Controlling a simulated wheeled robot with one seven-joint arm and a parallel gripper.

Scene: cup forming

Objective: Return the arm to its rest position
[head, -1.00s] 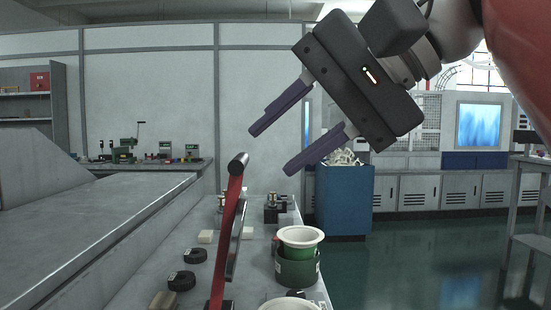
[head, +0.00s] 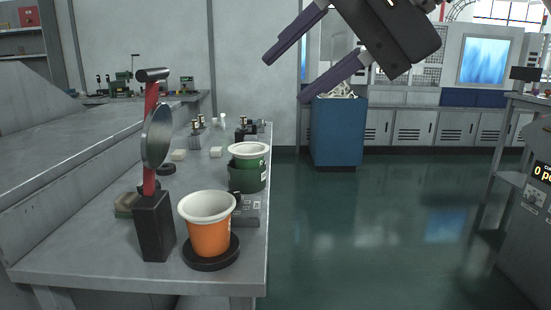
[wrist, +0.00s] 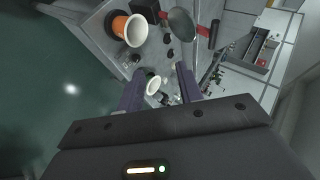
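My gripper (head: 312,62) is raised at the top of the head view, above and to the right of the workbench. Its two purple fingers are spread apart with nothing between them. In the wrist view the open fingers (wrist: 158,88) point down over the bench, well clear of it. An orange cup with a white rim (head: 209,232) stands upright on a round black base at the bench's near end. It also shows in the wrist view (wrist: 133,30). A green cup with a white rim (head: 248,163) stands behind it.
A red lever with a black handle (head: 150,120) rises from a black block left of the orange cup. The grey workbench (head: 100,262) holds several small parts. A blue bin (head: 337,135) stands behind on the floor. The green floor (head: 370,240) to the right is clear.

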